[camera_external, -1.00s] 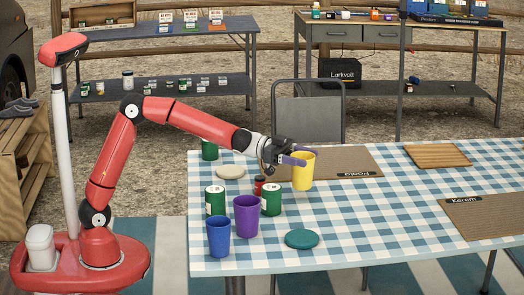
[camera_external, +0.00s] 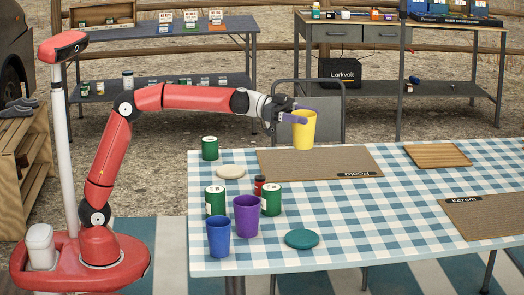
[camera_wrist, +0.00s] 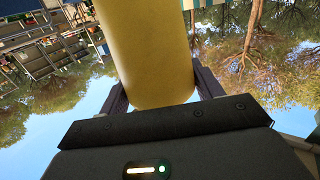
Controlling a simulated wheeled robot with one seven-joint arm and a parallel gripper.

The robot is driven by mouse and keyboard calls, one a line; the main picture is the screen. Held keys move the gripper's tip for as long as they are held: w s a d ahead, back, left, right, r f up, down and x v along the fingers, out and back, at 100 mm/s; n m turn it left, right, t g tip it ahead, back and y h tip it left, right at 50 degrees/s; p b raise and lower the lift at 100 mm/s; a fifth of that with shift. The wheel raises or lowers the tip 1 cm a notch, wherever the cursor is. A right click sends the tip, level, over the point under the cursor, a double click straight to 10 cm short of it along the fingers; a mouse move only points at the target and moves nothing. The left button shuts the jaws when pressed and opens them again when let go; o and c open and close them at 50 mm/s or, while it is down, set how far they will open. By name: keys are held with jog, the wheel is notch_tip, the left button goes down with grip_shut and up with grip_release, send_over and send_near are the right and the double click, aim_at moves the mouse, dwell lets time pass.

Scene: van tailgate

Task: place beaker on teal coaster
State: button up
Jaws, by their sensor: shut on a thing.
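My gripper (camera_external: 290,116) is shut on a yellow beaker (camera_external: 304,130) and holds it upright in the air above the far side of the table. In the wrist view the yellow beaker (camera_wrist: 153,55) fills the space between the two dark fingers of my gripper (camera_wrist: 155,88). The teal coaster (camera_external: 302,239) lies flat near the table's front edge, with nothing on it. It is well below and in front of the held beaker. The coaster does not show in the wrist view.
A blue cup (camera_external: 218,237) and a purple cup (camera_external: 246,216) stand left of the coaster. Green cans (camera_external: 271,199), a small red jar (camera_external: 259,184) and a cream coaster (camera_external: 230,172) are near. A woven mat (camera_external: 320,163) lies behind. The checked table (camera_external: 385,225) is clear right of the coaster.

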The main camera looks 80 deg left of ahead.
jog(key=s+d+f+m+g+h, duration=0.1)
jog(key=d+f+m+g+h, duration=0.2)
jog(key=d, duration=0.6)
jog(key=s+d+f+m+g+h, duration=0.1)
jog(key=s+d+m+g+h, duration=0.15)
jog(key=d+g, duration=0.4)
jog(key=d+f+m+g+h, duration=0.2)
jog(key=d+f+m+g, duration=0.15)
jog(key=d, duration=0.65)
jog(key=shift+m+t, duration=0.4)
jog(key=shift+s+d+f+b, duration=0.15)
jog(key=shift+f+b, duration=0.8)
jog(key=shift+f, duration=0.85)
jog(key=shift+s+d+f+b, duration=0.15)
jog(key=shift+f+b, duration=0.8)
jog(key=shift+f, duration=0.85)
jog(key=shift+f, duration=0.15)
jog(key=o, duration=1.2)
